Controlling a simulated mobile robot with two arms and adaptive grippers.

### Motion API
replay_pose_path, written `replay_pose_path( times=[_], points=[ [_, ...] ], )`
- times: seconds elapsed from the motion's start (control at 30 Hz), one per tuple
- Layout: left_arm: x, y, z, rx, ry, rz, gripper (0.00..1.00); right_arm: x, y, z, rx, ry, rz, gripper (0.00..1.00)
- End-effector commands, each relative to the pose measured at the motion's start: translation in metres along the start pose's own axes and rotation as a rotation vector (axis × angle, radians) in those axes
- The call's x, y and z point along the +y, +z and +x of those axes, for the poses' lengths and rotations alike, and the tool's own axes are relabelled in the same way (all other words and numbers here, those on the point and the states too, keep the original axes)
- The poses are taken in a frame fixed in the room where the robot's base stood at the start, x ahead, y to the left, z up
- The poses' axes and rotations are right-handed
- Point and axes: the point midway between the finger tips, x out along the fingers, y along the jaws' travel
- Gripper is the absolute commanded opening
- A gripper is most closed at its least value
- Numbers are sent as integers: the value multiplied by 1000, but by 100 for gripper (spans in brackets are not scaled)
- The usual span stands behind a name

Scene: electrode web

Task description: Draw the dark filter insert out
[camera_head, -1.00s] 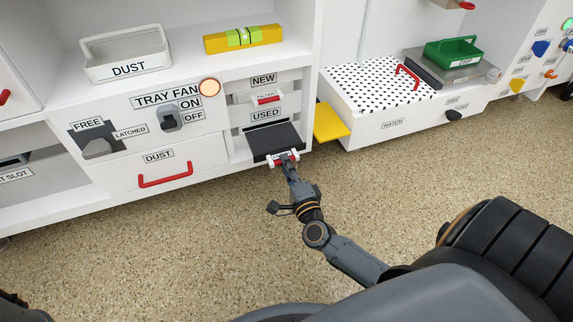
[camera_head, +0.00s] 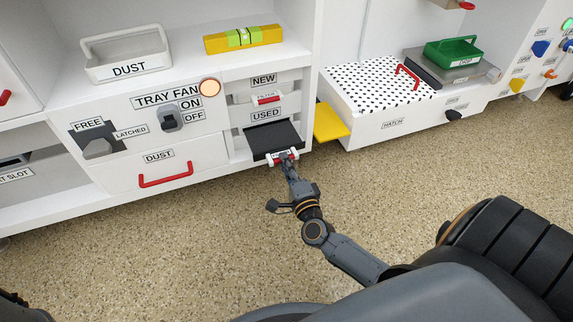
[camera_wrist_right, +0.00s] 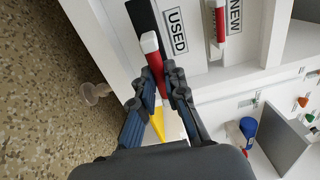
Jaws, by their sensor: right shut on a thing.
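The dark filter insert (camera_head: 274,138) sticks part way out of the slot under the USED label in the head view. Its dark edge also shows in the right wrist view (camera_wrist_right: 141,17). My right gripper (camera_head: 283,157) is at its front, shut on its red handle with white ends. In the right wrist view the fingers of my right gripper (camera_wrist_right: 164,86) close around the red handle (camera_wrist_right: 154,60). My left gripper is not in view.
A filter with a red handle (camera_head: 266,99) sits in the NEW slot above. A yellow plate (camera_head: 330,122) juts out to the right. The DUST drawer (camera_head: 164,170) is to the left. The speckled floor in front is clear.

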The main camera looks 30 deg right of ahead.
Motion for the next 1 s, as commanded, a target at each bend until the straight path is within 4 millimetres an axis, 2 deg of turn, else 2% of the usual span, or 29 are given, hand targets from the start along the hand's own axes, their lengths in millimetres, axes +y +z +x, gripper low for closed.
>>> replay_pose_path(
  times=[1.0],
  points=[
    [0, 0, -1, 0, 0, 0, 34, 1, 0, 26, 0, -1, 1, 0]
  ],
)
